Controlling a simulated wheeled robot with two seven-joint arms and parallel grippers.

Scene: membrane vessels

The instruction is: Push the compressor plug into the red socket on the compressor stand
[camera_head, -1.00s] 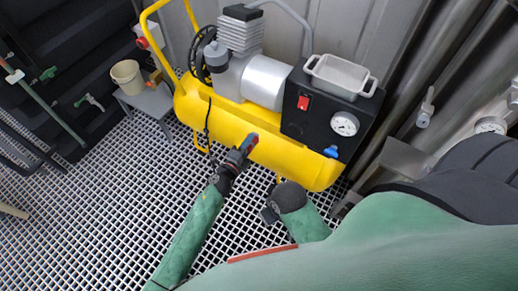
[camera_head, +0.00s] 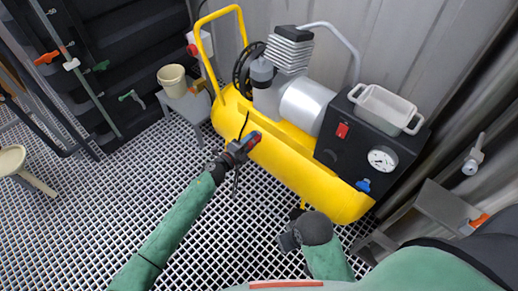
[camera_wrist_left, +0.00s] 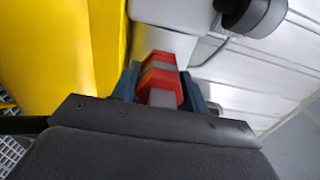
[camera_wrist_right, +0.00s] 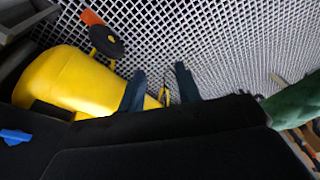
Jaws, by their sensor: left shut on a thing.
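My left gripper (camera_head: 245,146) is shut on the red compressor plug (camera_head: 254,138), held in front of the yellow tank. In the left wrist view the plug (camera_wrist_left: 160,78), red with a grey band, sits between the blue fingers. A small red part, which may be the red socket (camera_head: 192,49), shows on a pale box behind the yellow handle at the tank's left end. The plug is well apart from it. My right gripper (camera_head: 288,240) is low by the tank's right end. In the right wrist view its fingers (camera_wrist_right: 160,88) are apart and empty.
The yellow compressor (camera_head: 300,170) has a black panel with a red switch (camera_head: 342,130), a gauge (camera_head: 382,159) and a white tray (camera_head: 386,108) on top. A small grey stand (camera_head: 190,104) bears a beige bucket (camera_head: 173,78). The grating floor (camera_head: 110,190) is largely clear at left.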

